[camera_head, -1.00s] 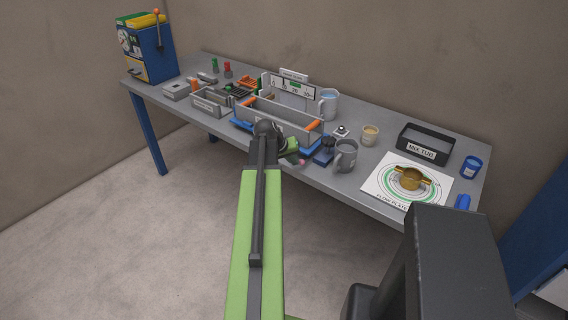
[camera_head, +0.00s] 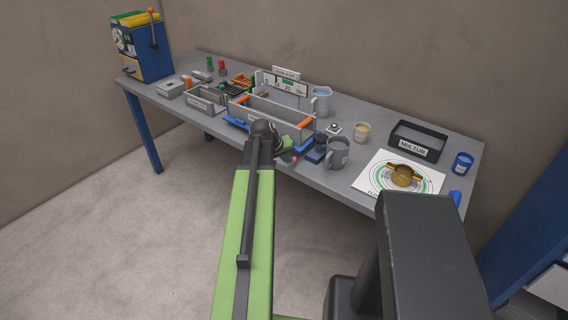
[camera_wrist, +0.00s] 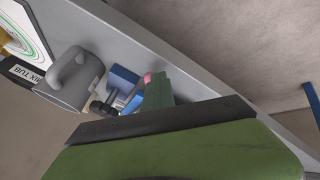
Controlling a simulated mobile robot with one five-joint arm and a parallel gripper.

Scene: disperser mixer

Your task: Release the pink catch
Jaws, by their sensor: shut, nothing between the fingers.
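The pink catch shows as a small pink tip in the wrist view (camera_wrist: 148,77), just beyond the end of my gripper (camera_wrist: 158,90). The green fingers are shut and empty, and they hide part of what lies behind them. In the head view a small pink spot (camera_head: 294,159) shows beside my gripper (camera_head: 287,148), at the bench's front edge. The blue base (camera_wrist: 123,79) of a device with a dark knob (camera_wrist: 104,107) sits beside the catch. I cannot tell whether the fingers touch the catch.
A grey mug (camera_head: 338,153) stands close to the right of the device. A grey tray with orange ends (camera_head: 272,119) stands behind my gripper. The flow plate (camera_head: 372,184) and black mix tub (camera_head: 418,141) are farther right. The floor in front is clear.

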